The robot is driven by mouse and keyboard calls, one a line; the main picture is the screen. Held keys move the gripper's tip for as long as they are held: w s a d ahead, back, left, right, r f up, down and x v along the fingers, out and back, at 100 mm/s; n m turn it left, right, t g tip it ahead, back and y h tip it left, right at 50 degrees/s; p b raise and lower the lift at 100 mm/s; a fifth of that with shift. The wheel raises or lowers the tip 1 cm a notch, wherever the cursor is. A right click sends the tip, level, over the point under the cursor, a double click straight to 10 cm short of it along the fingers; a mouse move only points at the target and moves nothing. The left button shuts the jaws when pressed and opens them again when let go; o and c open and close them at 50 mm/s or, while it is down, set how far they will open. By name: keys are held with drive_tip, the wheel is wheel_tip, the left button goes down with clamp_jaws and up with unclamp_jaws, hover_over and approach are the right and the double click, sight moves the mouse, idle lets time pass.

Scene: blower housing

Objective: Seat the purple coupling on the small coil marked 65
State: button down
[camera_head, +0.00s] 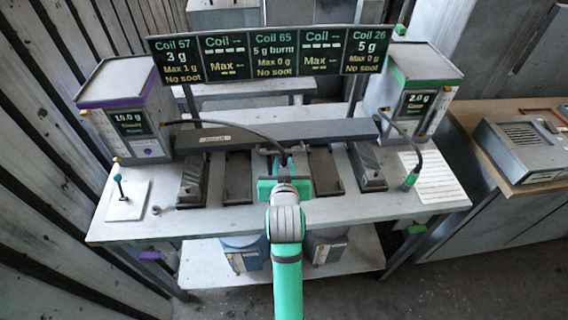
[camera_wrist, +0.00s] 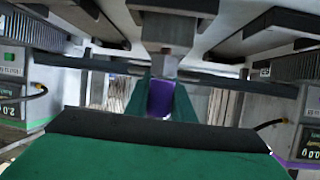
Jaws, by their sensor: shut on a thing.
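The purple coupling (camera_wrist: 160,98) is between the green fingers of my gripper (camera_wrist: 158,103) in the wrist view. My gripper is shut on it. A grey fitting (camera_wrist: 166,62) lies just beyond the coupling; I cannot tell whether they touch. In the head view my gripper (camera_head: 283,165) is over the middle bay of the bench, and the coupling is hidden there. A dark hose (camera_head: 235,127) runs to it from the purple-banded dispenser (camera_head: 125,105), which reads 10.0 g. The display board (camera_head: 273,52) labels its middle panel Coil 65; the coil below is mostly hidden by my gripper and arm.
Dark coil blocks sit at left (camera_head: 192,180) and right (camera_head: 368,168), with open bays (camera_head: 238,180) between. The green-banded dispenser (camera_head: 412,85) reads 2.0 g; its hose ends in a green coupling (camera_head: 410,179) at right.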

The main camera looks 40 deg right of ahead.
drive_tip(key=shift+f, duration=0.35)
drive_tip(key=c, duration=1.4)
unclamp_jaws()
drive_tip(key=shift+c, duration=0.2)
